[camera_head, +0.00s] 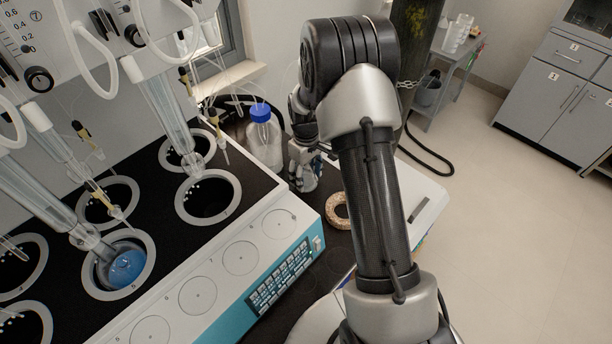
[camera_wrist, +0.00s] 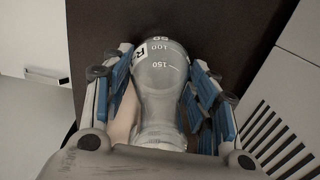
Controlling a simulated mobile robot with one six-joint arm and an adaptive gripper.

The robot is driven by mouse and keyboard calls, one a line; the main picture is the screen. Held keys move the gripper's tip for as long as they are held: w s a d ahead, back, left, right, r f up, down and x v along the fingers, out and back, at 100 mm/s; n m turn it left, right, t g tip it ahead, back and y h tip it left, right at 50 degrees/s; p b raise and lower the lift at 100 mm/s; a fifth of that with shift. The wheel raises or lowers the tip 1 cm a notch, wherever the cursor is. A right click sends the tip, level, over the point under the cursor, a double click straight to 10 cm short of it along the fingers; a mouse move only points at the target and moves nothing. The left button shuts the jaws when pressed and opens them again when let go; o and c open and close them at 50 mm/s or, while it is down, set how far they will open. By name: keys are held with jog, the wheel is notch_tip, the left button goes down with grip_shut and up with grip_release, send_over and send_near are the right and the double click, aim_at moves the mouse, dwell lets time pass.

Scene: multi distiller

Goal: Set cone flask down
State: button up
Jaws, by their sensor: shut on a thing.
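The cone flask (camera_wrist: 162,72) is clear glass with white graduation marks, and it fills the middle of the wrist view. Its wider marked body points away from the camera, and its neck is nearer to it. My gripper (camera_wrist: 160,88) is shut on the flask, with blue-padded fingers on both sides. A dark tabletop (camera_wrist: 235,30) lies behind the flask; whether the base touches it I cannot tell. In the head view my gripper (camera_head: 304,168) is low at the back of the table, right of the distiller, and the flask is mostly hidden there.
A blue-capped bottle (camera_head: 264,140) stands just left of my gripper. A cork ring (camera_head: 338,211) lies right and in front of it. The distiller (camera_head: 262,262), with wells, glass tubes and a flask of blue liquid (camera_head: 127,266), fills the left.

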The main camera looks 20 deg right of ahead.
jog(key=o, duration=1.2)
jog(key=shift+f, duration=0.15)
